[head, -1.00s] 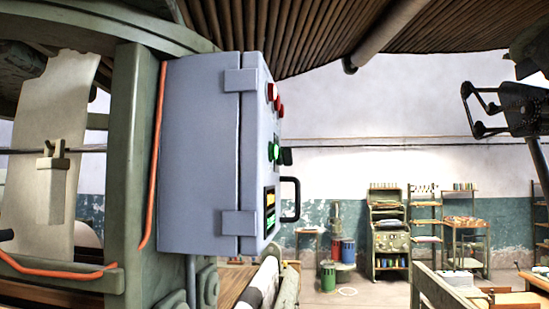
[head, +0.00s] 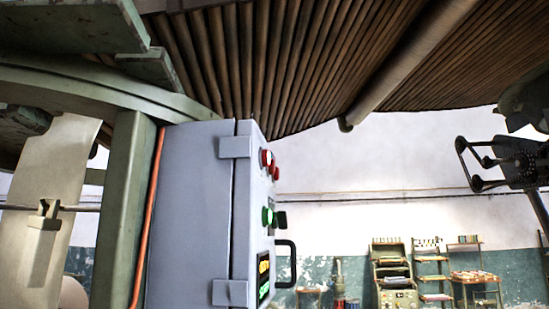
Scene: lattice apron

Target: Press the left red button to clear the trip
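A grey control box (head: 190,215) stands left of centre in the head view, its button face turned right and seen nearly edge-on. Two red buttons stick out near its top: a nearer one (head: 267,158) with a pale collar, and one farther along the face (head: 275,174). From the face's own front, the nearer one is the left one. Below them are a green button (head: 268,216) and a dark knob (head: 281,220).
A black handle (head: 290,262) juts from the box face beside a lit panel (head: 264,272). A green post (head: 122,210) and orange cable (head: 148,220) stand left of the box. Shelves (head: 433,272) stand far back.

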